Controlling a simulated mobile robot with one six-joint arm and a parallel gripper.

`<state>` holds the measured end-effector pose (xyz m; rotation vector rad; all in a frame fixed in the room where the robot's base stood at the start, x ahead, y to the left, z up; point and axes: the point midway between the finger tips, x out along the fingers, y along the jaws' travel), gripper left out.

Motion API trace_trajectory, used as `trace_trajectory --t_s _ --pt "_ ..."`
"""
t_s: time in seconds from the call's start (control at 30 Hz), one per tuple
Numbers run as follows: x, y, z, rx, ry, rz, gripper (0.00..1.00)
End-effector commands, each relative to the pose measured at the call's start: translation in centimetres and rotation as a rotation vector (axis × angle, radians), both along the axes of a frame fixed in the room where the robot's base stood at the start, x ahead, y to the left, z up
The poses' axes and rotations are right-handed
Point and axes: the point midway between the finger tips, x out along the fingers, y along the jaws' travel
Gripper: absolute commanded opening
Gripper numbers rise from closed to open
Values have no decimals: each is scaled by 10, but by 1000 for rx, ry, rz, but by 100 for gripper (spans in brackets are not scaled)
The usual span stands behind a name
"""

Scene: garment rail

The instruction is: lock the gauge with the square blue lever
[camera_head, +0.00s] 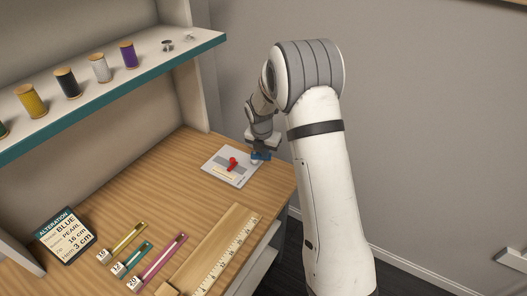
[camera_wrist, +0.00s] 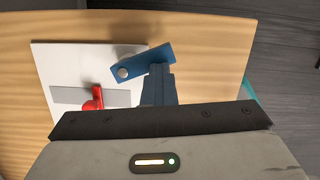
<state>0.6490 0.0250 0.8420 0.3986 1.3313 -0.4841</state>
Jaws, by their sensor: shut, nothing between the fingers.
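The gauge is a flat white plate (camera_head: 217,167) with a grey strip, lying on the wooden table; it also shows in the wrist view (camera_wrist: 45,65). A red piece (camera_head: 232,164) sits on the strip, in the wrist view too (camera_wrist: 95,100). The square-ended blue lever (camera_wrist: 152,59) slants from a round metal pivot (camera_wrist: 122,72) out past the plate's edge; it is partly hidden in the head view (camera_head: 260,156). My gripper (camera_wrist: 158,72) is shut and empty, its tips right beside the lever's edge. I cannot tell whether they touch it.
A wooden ruler board (camera_head: 225,245), several zips (camera_head: 155,262) and an order card (camera_head: 65,235) lie nearer on the table. A shelf with thread spools (camera_head: 98,68) is above left. The table's right edge is close to the gauge.

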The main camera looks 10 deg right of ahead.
Motion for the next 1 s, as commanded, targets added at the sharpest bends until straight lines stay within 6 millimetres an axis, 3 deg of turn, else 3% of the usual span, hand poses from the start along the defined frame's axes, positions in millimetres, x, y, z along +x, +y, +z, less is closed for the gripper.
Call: trace_trajectory --t_s 0.57,1.0 --pt "15 -7 -2 -1 5 4 0" --pt "16 -7 -4 -1 6 5 0"
